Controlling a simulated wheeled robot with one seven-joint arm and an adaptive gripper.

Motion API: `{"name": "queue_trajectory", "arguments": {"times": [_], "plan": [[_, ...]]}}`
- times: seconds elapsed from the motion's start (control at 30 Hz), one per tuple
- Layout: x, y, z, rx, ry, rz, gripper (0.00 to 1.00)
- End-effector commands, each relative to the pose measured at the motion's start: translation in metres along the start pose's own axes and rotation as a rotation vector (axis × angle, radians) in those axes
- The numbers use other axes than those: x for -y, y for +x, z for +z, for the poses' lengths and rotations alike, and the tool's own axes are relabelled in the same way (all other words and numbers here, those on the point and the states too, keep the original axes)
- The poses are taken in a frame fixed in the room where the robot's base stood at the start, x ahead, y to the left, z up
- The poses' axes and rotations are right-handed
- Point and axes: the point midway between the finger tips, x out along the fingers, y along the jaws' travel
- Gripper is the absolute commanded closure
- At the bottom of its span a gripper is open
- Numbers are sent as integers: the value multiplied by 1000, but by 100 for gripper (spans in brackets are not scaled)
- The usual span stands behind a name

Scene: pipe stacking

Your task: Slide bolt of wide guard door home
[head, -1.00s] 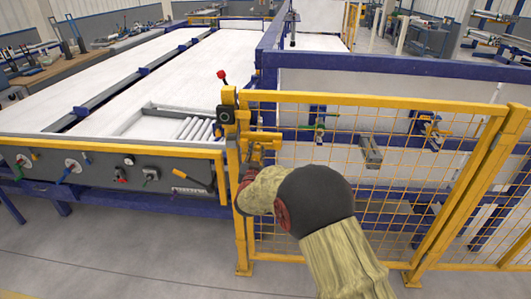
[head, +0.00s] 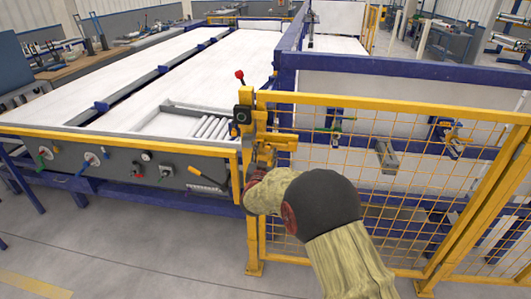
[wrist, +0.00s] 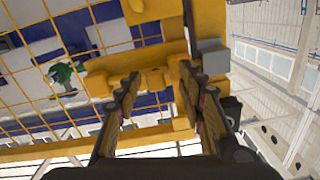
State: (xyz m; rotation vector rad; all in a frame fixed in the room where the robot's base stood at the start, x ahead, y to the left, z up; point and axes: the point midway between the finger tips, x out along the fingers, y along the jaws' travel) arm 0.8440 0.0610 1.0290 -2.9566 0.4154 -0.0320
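The wide guard door (head: 400,102) is a yellow frame with wire mesh at the right of the head view. Yellow bolt hardware (head: 282,140) sits at its left edge, by the yellow post (head: 252,232). In the wrist view the yellow bolt bar (wrist: 110,68) runs across, with a stubby yellow part (wrist: 154,80) between my fingers. My gripper (wrist: 160,90) is open around that part, its two fingers apart; I cannot tell whether they touch it. In the head view my gripper (head: 257,173) is just below the bolt hardware, partly hidden by my arm.
A white-topped conveyor table (head: 170,90) with rollers (head: 210,127) and a control panel (head: 130,168) is left of the door. Blue rails stand behind the mesh. The floor at front left is clear.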

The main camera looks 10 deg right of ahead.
Motion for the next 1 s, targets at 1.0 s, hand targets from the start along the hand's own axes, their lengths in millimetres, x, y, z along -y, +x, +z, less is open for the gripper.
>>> {"name": "queue_trajectory", "arguments": {"times": [1.0], "plan": [[1,-120,0,0,0,0,61]]}}
